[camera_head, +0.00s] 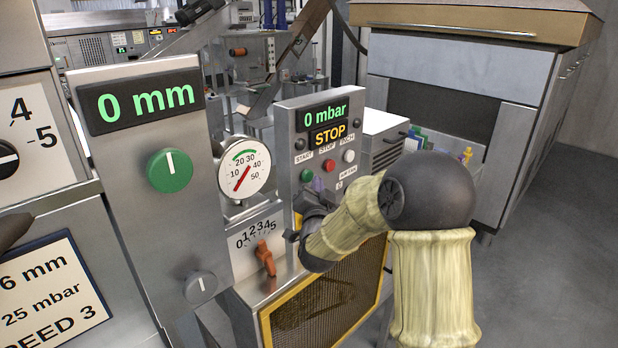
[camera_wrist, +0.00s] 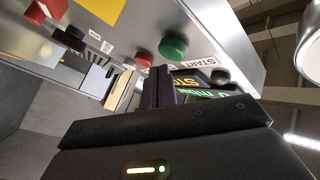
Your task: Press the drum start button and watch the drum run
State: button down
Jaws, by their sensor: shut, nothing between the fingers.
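The green START button (camera_head: 307,175) is at the left of a row of buttons on the grey drum panel (camera_head: 290,130). The red STOP button (camera_head: 328,165) and a white INCH button (camera_head: 348,156) are to its right. The display (camera_head: 331,123) reads 0 mbar and STOP. My gripper (camera_head: 317,184) is shut and empty, its tips just below and between the green and red buttons. In the wrist view the shut fingers (camera_wrist: 160,72) point at the panel, close to the green button (camera_wrist: 173,46) and the red button (camera_wrist: 143,59). I cannot tell whether they touch anything.
A dial gauge (camera_head: 243,167) and an orange lever (camera_head: 265,258) on a 0–5 scale are left of my gripper. A panel with a green knob (camera_head: 169,171) reads 0 mm. A yellow-framed mesh (camera_head: 330,300) is below my arm. Open floor (camera_head: 550,250) lies to the right.

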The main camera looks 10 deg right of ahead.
jog(key=shift+w, duration=0.1)
jog(key=shift+w+a+b, duration=0.25)
jog(key=shift+a+b, duration=0.05)
jog(key=shift+b, duration=0.05)
jog(key=shift+w+a, duration=0.25)
jog(key=shift+w, duration=0.15)
dwell(1.1)
jog(key=shift+b, duration=0.3)
jog(key=shift+s+d+b, duration=0.5)
jog(key=shift+s+b, duration=0.05)
jog(key=shift+s, duration=0.2)
jog(key=s+d+b, duration=0.1)
jog(key=s, duration=0.1)
jog(key=s+d+b, duration=0.1)
jog(key=s+d, duration=0.1)
dwell(0.4)
